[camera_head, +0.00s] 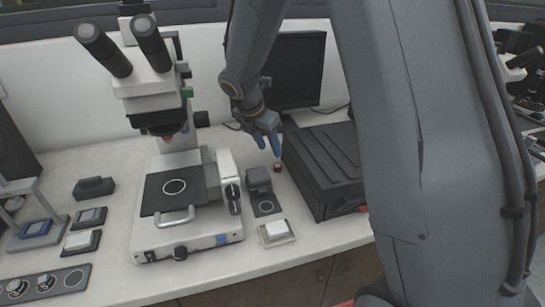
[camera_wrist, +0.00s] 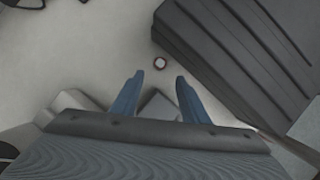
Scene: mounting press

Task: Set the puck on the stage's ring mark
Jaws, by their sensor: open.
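A small round dark red piece (camera_head: 278,168), which looks like the puck, stands on the white bench just left of the black box.
The ribbed black box (camera_head: 322,160) stands close right of the puck. A small grey block device (camera_head: 260,188) and a white-topped tray (camera_head: 277,233) are between puck and stage front. The microscope's eyepieces and head (camera_head: 150,85) overhang the stage's back. A dark rack (camera_head: 60,288) with round places lies front left.

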